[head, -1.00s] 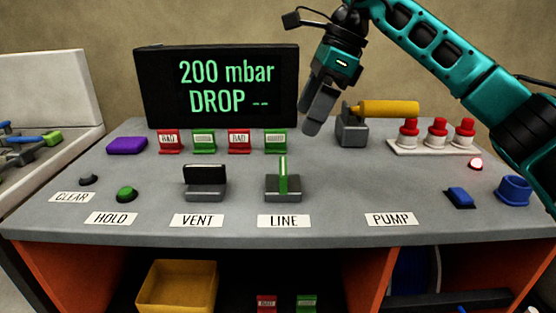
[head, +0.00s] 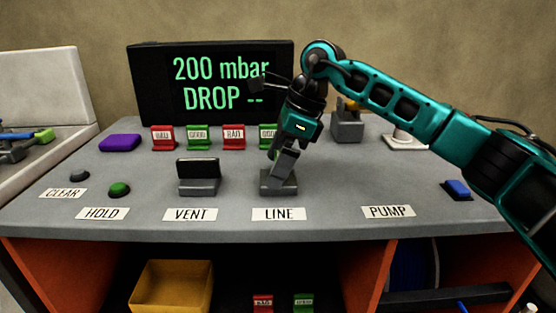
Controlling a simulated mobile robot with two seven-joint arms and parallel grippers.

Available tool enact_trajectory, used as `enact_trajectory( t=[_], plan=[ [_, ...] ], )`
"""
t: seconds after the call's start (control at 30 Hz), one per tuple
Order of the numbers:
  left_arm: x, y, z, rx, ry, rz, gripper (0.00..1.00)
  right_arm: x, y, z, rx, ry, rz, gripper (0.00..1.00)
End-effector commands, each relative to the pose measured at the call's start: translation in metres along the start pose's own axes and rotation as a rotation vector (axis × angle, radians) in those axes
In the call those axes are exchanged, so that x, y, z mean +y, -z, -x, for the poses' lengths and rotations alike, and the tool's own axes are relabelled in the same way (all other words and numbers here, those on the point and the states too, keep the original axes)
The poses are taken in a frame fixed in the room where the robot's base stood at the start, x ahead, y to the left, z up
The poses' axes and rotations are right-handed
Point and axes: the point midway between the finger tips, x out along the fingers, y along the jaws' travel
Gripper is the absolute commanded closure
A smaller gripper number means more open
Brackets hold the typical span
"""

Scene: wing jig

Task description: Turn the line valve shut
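The line valve (head: 279,188) is a grey base behind the LINE label (head: 278,214). Its green-striped handle is hidden behind my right gripper. My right gripper (head: 281,172) points down right at the valve, over the handle's place. Whether its fingers are apart or closed on the handle cannot be made out. The vent valve (head: 199,178), with a dark handle turned crosswise, stands to the left. The display (head: 150,85) reads 200 mbar and DROP --. My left gripper is not in view.
Red and green tags (head: 198,139) stand in a row behind the valves. A green button (head: 119,189) and a black button (head: 79,176) are at the left. A blue switch (head: 457,190) is at the right. My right arm covers the pump area's back right.

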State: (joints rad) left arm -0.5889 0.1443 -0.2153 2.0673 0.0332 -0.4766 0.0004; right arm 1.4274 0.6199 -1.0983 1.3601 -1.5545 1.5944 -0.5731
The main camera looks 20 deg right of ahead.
Motion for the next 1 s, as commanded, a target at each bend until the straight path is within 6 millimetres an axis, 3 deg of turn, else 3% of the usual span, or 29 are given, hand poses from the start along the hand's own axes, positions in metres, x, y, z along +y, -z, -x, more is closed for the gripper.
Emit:
enact_trajectory(
  t=[0.1, 0.57, 1.0],
  plan=[
    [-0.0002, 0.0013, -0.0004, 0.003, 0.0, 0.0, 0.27, 0.0001, 0.0, 0.0001, 0.0, 0.0, 0.0, 0.02],
    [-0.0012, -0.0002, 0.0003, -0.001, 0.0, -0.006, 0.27, 0.0001, -0.0005, 0.0004, -0.001, 0.0, 0.001, 0.45],
    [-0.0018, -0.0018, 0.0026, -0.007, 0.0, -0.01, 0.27, 0.0004, -0.0011, 0.001, -0.002, 0.041, -0.095, 0.45]
  ],
)
